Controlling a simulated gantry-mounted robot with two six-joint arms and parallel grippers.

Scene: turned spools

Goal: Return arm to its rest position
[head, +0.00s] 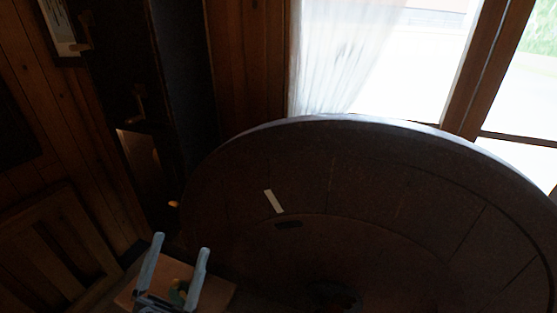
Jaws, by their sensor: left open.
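My left gripper (182,243) is at the lower left of the head view, beyond the left edge of the round table. Its two pale blue fingers point up the picture and stand apart. No object shows between the fingertips. A small yellowish patch shows lower down between the fingers; I cannot tell what it is. My right gripper is not in view.
The large dark round table (400,190) fills the centre and right. A white strip (273,201) and a small dark flat piece (289,224) lie on it. A brown flat surface (215,290) is beneath the gripper. A wooden chair-like frame (60,250) stands left.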

